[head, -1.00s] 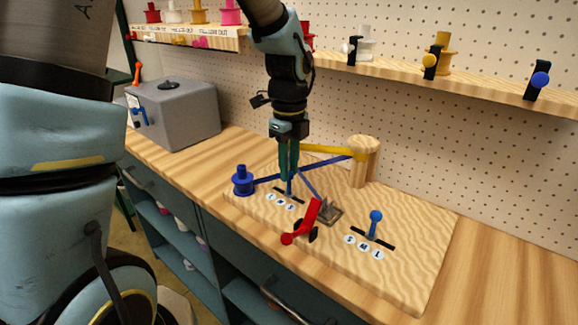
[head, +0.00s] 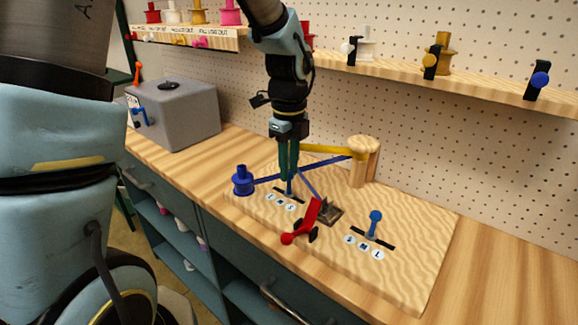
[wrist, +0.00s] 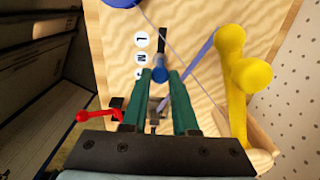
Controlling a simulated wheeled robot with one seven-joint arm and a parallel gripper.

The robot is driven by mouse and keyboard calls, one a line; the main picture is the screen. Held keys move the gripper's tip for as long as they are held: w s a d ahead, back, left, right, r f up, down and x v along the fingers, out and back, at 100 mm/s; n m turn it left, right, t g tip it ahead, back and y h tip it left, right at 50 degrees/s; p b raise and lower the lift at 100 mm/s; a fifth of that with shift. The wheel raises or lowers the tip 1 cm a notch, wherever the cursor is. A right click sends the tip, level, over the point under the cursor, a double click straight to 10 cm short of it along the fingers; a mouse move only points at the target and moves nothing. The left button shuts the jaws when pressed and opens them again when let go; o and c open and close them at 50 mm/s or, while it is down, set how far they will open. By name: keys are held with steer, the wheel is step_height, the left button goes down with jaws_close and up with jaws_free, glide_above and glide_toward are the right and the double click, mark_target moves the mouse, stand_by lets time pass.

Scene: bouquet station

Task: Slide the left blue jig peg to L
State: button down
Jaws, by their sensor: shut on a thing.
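My gripper (head: 288,176) points straight down over the board and is shut on the left blue jig peg (head: 289,188). The peg also shows between the green fingertips in the wrist view (wrist: 160,68). It stands in a black slot (wrist: 162,40) beside the L (wrist: 142,40), M (wrist: 142,57) and S labels. The open slot runs on past the peg toward the L end. The peg appears near M and S; its base is partly hidden, so the exact mark is unclear. The right blue peg (head: 376,220) stands in its own slot beside S, M, L labels.
A red lever clamp (head: 302,226) sits on the board (head: 400,275) close in front of my gripper. A wooden post (head: 361,165) with yellow and blue ribbons is behind it. A blue spool (head: 242,180) stands at left. A grey box (head: 175,115) is at the back left.

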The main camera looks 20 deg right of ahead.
steer(key=shift+w+a+r+p, duration=0.1)
steer(key=shift+w+a+p, duration=0.25)
steer(key=shift+w, duration=0.3)
steer(key=shift+w+a+p, duration=0.2)
steer(key=shift+w+a, duration=0.15)
steer(key=shift+w, duration=0.25)
steer(key=shift+w+a, duration=0.15)
steer(key=shift+w, duration=0.15)
steer(key=c, duration=0.7)
jaws_free()
step_height(320, 180, up, 11)
steer(key=shift+f+b, duration=0.2)
steer(key=shift+b, duration=0.8)
